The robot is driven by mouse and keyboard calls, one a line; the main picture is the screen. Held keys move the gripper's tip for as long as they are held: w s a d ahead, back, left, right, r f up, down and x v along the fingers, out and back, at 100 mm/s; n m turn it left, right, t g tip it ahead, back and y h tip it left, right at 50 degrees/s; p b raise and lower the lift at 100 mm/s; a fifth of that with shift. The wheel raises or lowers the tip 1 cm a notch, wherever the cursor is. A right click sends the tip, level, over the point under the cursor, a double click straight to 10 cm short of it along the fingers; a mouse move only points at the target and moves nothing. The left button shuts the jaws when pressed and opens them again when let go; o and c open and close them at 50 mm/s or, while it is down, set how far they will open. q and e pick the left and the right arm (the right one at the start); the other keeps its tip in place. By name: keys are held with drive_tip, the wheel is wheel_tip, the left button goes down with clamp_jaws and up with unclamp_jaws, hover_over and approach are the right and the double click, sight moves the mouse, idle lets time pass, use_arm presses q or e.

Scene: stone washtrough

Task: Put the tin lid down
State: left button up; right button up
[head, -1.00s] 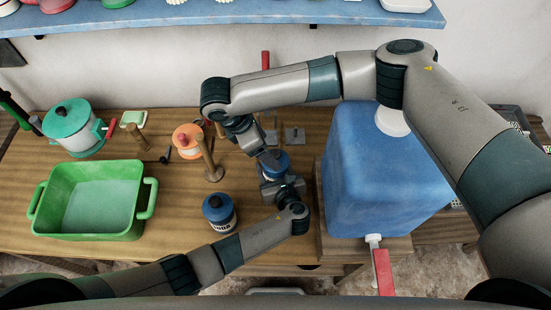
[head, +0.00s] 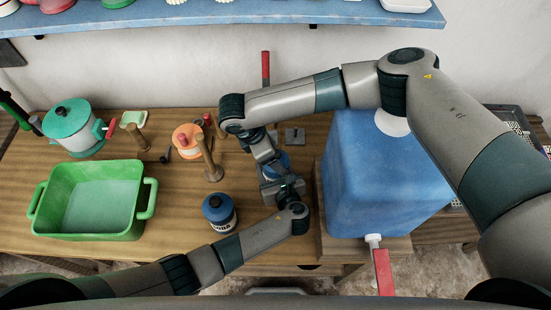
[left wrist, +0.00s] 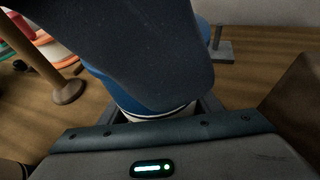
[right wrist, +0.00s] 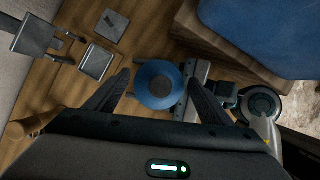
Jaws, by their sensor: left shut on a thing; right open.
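A blue tin (head: 285,160) is in the jaws of my left gripper (head: 281,184), over the bench left of the big blue container. My right gripper (head: 268,160) is above it and hides part of it. In the right wrist view the round blue top with a grey centre (right wrist: 158,84) lies between the open right fingers, apart from both. I cannot tell whether this top is the tin lid seated on the tin. The left wrist view shows the tin's blue side and pale lower band (left wrist: 150,108), mostly covered by my dark right gripper.
A second blue tin (head: 219,213) stands left of my left gripper. A wooden post (head: 208,160), an orange pot (head: 187,141) and a green basin (head: 95,200) are further left. The big blue container (head: 385,175) closes off the right side.

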drive_tip(key=shift+f, duration=0.2)
idle(0.3)
drive_tip(key=c, duration=0.9)
wheel_tip(320, 180, up, 10)
drive_tip(key=shift+r, duration=0.1)
idle(1.4)
